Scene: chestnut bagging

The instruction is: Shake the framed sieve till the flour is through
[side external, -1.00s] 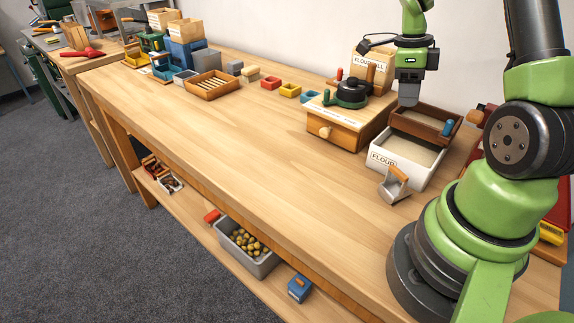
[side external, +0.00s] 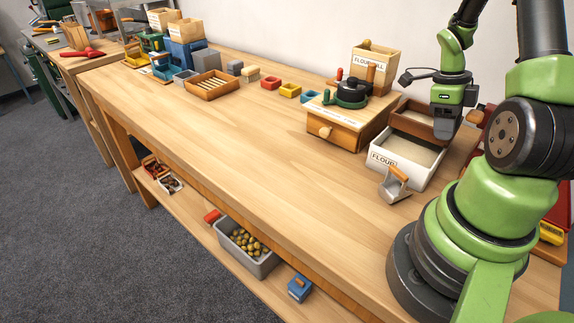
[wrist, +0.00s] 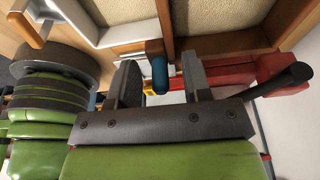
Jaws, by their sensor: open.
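The framed sieve (side external: 406,122) is a brown wooden frame. It sits over the back part of the white box labelled FLOUR (side external: 382,162), and pale flour shows in the box in front of it. In the wrist view the sieve's frame (wrist: 222,42) and the pale area inside it are at the top, with the white box's rim (wrist: 125,36) to the left. My gripper (side external: 442,137) is at the sieve's right end. The sieve's blue handle (wrist: 160,72) shows between my gripper's two spread fingers (wrist: 160,88), with gaps either side. The arm hides the handle in the side view.
A metal scoop with a wooden handle (side external: 394,184) lies in front of the flour box. A wooden mill (side external: 345,122) stands to its left, with a FLOUR-labelled bin behind it. Red items (wrist: 240,75) lie right of the handle. The front middle of the bench is clear.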

